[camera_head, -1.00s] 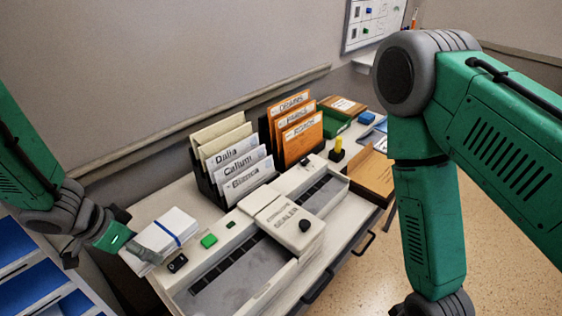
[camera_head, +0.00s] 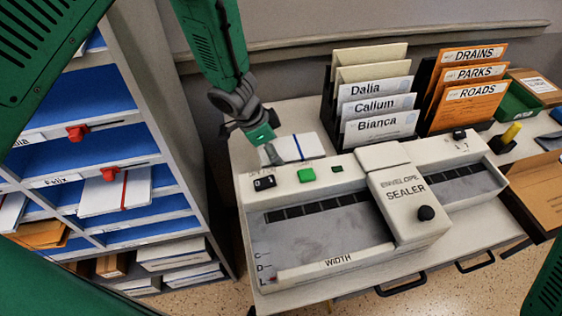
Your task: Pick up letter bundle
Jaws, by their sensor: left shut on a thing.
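The letter bundle (camera_head: 308,146) is a white stack with a blue band. It lies at the back left of the desk, behind the envelope sealer (camera_head: 405,190). My left gripper (camera_head: 271,154) reaches down from above at the bundle's left end and is shut on it. The gripper's fingers hide that end, and the sealer's back edge hides the near side. I cannot tell whether the bundle is clear of the desk top. My right gripper is out of view; only a green piece of my right arm shows at the lower right.
A pigeonhole shelf (camera_head: 180,130) with blue compartments stands left of the desk. One compartment holds white letters (camera_head: 100,195) with a red band. Racks of white envelopes (camera_head: 375,108) and orange folders (camera_head: 470,90) stand right of the bundle. A green tray (camera_head: 518,103) is farther right.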

